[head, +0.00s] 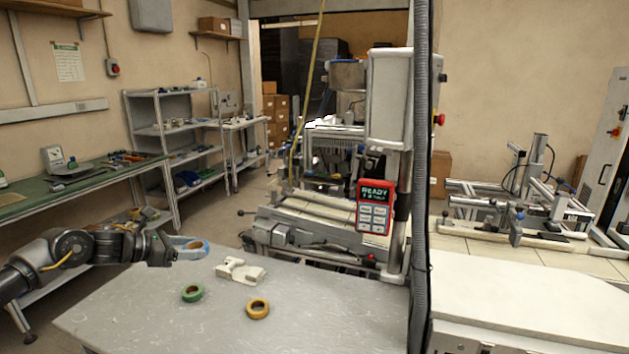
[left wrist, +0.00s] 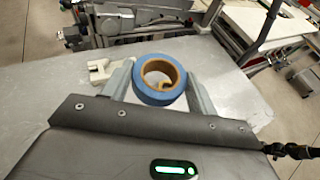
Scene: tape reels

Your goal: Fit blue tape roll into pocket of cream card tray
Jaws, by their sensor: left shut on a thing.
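A blue tape roll (head: 192,250) is held in my left gripper (head: 172,248) above the far left part of the grey table. In the left wrist view, the blue tape roll (left wrist: 140,92) sits between the two fingers of my left gripper (left wrist: 160,92), its brown core and hole facing the camera. The cream card tray (head: 242,270) lies on the table to the right of the held roll, apart from it. It also shows in the left wrist view (left wrist: 112,68), beyond the left finger. My right gripper is not in view.
A green tape roll (head: 192,293) and a yellow tape roll (head: 257,308) lie flat on the grey table (head: 330,315), nearer than the tray. The table's right part is clear. A grey vertical post and hose (head: 420,180) stand at its right edge.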

